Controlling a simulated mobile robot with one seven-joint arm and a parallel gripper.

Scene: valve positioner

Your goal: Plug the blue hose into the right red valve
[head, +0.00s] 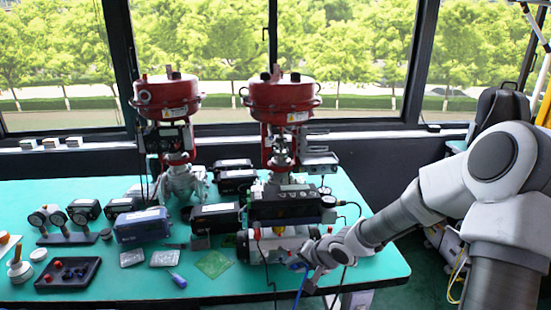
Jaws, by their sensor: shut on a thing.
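Two red valves stand at the back of the green table. The right red valve (281,93) has a round red top on a red yoke, with black and silver fittings below it. The left red valve (168,97) stands beside it. My gripper (300,262) is at the table's front edge, low and in front of the right valve's assembly. It is shut on the blue hose (299,290), which hangs down from it past the table edge. The hose's end is too small to make out, and I cannot tell whether it touches the fittings.
A black positioner box (283,206) and a white cylinder (272,246) stand close behind my gripper. A blue box (142,226), gauges (47,217), a black tray (67,273) and a blue-handled tool (177,280) lie to the left. The green table (370,268) is bare at its right front.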

